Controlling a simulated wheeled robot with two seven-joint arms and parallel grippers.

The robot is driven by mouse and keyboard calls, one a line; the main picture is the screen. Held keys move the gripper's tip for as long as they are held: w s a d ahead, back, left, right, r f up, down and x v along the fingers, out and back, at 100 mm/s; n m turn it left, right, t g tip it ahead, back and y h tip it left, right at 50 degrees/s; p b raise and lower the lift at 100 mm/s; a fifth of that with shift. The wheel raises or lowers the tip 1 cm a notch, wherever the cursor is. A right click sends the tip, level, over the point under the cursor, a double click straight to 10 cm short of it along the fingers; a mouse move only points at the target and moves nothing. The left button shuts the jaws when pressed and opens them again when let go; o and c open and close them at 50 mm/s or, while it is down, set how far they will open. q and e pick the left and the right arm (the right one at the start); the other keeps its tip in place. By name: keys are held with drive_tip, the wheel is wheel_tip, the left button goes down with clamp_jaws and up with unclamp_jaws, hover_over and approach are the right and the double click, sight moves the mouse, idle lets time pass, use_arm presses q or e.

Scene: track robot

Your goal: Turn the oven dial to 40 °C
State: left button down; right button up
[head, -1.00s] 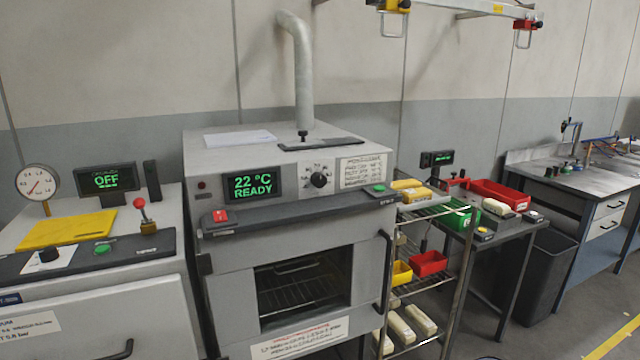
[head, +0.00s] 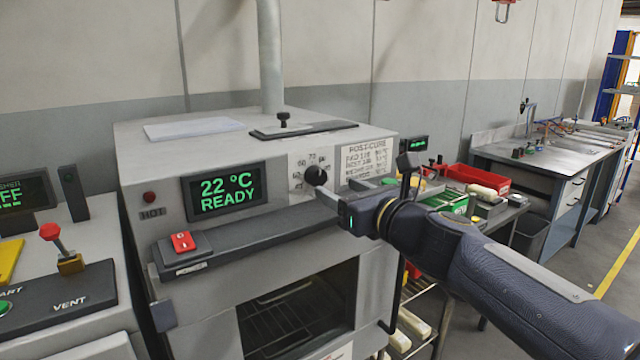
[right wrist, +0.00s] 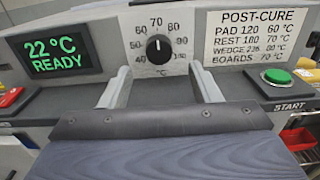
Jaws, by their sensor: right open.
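The oven dial (head: 316,175) is a round black knob on the oven's (head: 225,155) front panel. In the right wrist view the dial (right wrist: 158,49) sits in a ring of numbers from 40 to 100 °C, its white mark pointing up, near 70. The oven display (head: 226,194) reads 22 °C READY. My right gripper (head: 326,190) is at the panel, its pale fingers open. In the right wrist view the fingers (right wrist: 158,67) are apart to either side, just below the dial; I cannot tell whether they touch it. My left gripper is not in view.
A post-cure chart (right wrist: 251,40) and a green START button (right wrist: 276,77) are right of the dial. A red switch (head: 183,242) sits on the ledge below the display. A bench with a red bin (head: 474,179) stands to the right.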

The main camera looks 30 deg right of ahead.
sight(320, 180)
drive_tip(key=w, duration=0.4)
drive_tip(key=shift+w+a+f+b, duration=0.15)
drive_tip(key=shift+w+a+b, duration=0.05)
drive_tip(key=shift+w+b, duration=0.15)
drive_tip(key=shift+w, duration=0.65)
drive_tip(key=c, duration=1)
